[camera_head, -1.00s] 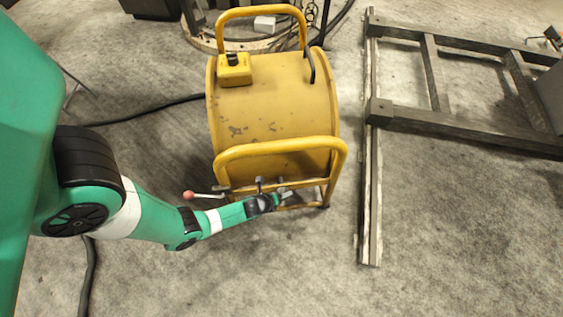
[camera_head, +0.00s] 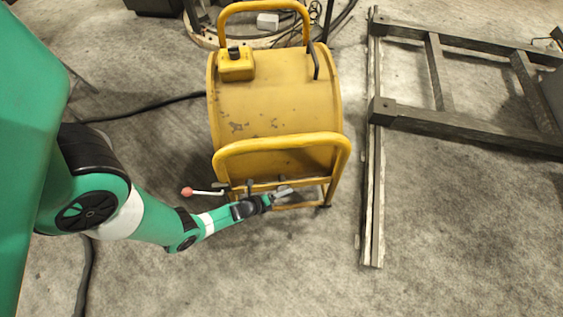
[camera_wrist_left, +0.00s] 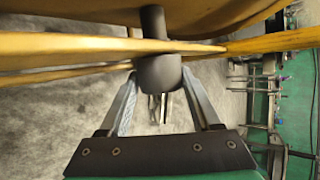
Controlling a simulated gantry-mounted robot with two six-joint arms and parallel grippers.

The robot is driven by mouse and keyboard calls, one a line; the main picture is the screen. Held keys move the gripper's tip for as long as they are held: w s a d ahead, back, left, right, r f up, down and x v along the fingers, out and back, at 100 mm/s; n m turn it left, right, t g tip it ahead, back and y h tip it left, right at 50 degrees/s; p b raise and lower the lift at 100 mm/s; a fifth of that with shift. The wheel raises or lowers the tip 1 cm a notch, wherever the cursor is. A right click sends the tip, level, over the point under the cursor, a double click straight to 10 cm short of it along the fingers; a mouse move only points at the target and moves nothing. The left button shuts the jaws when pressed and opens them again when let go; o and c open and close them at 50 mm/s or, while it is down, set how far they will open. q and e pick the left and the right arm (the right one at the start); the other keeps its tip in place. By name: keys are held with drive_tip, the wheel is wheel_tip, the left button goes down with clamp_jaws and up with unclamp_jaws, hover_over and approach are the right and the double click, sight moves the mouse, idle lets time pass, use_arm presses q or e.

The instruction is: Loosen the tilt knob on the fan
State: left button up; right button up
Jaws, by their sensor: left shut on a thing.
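The fan is a yellow drum (camera_head: 275,100) with tubular frames, standing on the floor in the middle of the head view. A dark grey cylindrical tilt knob (camera_head: 279,184) sits at the near frame's lower bar. In the left wrist view the knob (camera_wrist_left: 158,72) shows large, passing the yellow bar. My left gripper (camera_head: 281,192) reaches in from the left, its two fingers (camera_wrist_left: 160,84) on either side of the knob and shut on it. The exact contact spots are partly hidden behind the knob. My right gripper is not in view.
A lever with a red ball end (camera_head: 187,191) sticks out left of the fan's near frame. A yellow switch box (camera_head: 236,66) is on the drum's top. A dark metal frame (camera_head: 450,125) lies right of the fan. The floor in front is clear.

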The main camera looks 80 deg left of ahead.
use_arm(q)
drive_tip(key=o, duration=1.4)
drive_tip(key=shift+c, duration=0.2)
drive_tip(key=p+v, duration=0.8)
drive_tip(key=v, duration=0.3)
drive_tip(key=shift+s+r, duration=0.15)
drive_tip(key=shift+s, duration=0.1)
drive_tip(key=shift+d, duration=0.1)
